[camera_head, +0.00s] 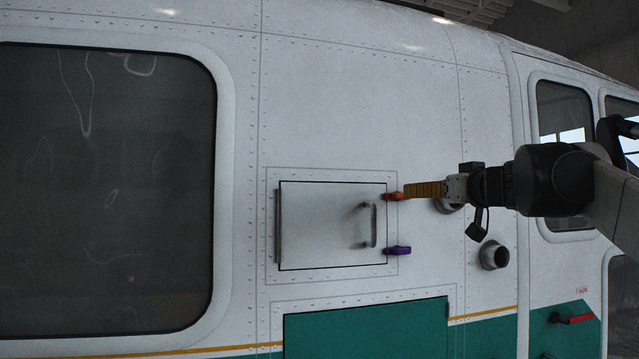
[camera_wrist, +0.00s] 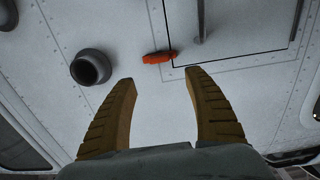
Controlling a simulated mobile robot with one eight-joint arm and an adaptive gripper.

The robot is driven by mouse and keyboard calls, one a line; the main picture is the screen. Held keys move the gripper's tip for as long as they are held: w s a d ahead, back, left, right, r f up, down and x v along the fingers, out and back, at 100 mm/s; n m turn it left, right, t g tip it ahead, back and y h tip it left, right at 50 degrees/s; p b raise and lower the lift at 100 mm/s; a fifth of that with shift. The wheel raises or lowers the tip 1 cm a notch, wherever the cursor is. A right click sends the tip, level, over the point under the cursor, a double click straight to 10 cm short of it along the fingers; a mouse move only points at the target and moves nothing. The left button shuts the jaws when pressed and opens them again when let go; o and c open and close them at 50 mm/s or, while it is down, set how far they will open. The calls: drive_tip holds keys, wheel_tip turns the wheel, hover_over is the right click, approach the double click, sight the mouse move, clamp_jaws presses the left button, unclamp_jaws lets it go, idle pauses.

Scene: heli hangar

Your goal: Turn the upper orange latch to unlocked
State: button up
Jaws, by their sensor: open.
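The upper orange latch (camera_head: 394,197) sits at the upper right edge of a closed white square panel (camera_head: 320,225) on the helicopter's side. It lies roughly horizontal, with one end at the panel's edge. In the wrist view the orange latch (camera_wrist: 159,57) shows just beyond and between my fingertips. My gripper (camera_head: 407,191) reaches in from the right with its tan fingers close to the latch. In the wrist view my gripper (camera_wrist: 160,77) is open, with nothing between the fingers. Whether a finger touches the latch cannot be told.
A purple latch (camera_head: 398,250) sits below on the same panel edge. A bar handle (camera_head: 373,226) stands out from the panel. Round pipe stubs (camera_head: 494,255) stick out at the right; another shows left of my fingers in the wrist view (camera_wrist: 90,68).

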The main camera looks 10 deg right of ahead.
sight(403, 194)
drive_tip(key=w+p, duration=0.1)
drive_tip(key=w, duration=0.9)
drive_tip(key=shift+w+a+f+p, duration=0.1)
drive_tip(key=shift+a+p, duration=0.05)
drive_tip(key=shift+p, duration=0.25)
drive_tip(key=c, duration=1.2)
